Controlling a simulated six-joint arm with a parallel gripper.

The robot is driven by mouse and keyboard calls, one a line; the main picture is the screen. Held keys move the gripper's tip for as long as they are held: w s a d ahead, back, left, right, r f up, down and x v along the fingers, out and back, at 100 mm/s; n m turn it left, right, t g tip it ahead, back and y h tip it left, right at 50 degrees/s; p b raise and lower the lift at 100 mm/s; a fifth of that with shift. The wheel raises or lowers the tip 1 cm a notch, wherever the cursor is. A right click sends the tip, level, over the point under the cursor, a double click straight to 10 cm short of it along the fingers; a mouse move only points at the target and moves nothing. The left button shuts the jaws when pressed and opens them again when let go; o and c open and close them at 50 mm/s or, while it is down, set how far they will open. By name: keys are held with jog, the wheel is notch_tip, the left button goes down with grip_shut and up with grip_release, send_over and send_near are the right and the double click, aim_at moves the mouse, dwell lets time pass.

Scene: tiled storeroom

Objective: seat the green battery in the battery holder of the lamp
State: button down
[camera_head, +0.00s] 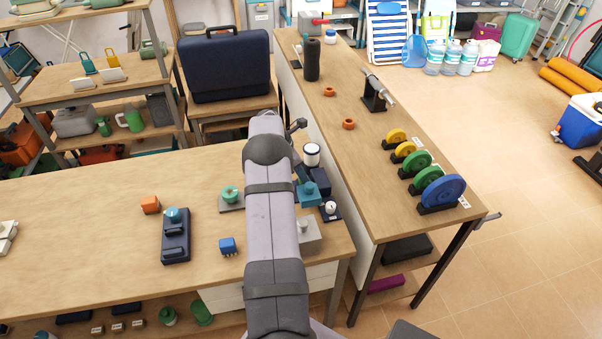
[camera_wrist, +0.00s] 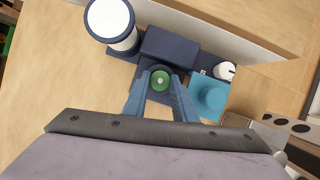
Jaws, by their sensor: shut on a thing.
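The green battery (camera_wrist: 160,80) shows end-on in the wrist view, between the two blue fingers of my gripper (camera_wrist: 160,84), which is shut on it. The lamp has a white cylinder (camera_wrist: 110,24) and a dark blue base (camera_wrist: 170,46). The battery is at the base's near side, with dark blue around it; I cannot tell whether it is in the holder or above it.
A teal block (camera_wrist: 208,95) and a white knob (camera_wrist: 227,70) are close on the right. A grey block (camera_head: 309,236) stands nearer the bench edge. The far-left bench is mostly clear.

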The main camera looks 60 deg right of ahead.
jog(key=shift+f, duration=0.1)
jog(key=c, duration=1.7)
grip_release()
jog(key=b+v, duration=0.2)
jog(key=v, duration=1)
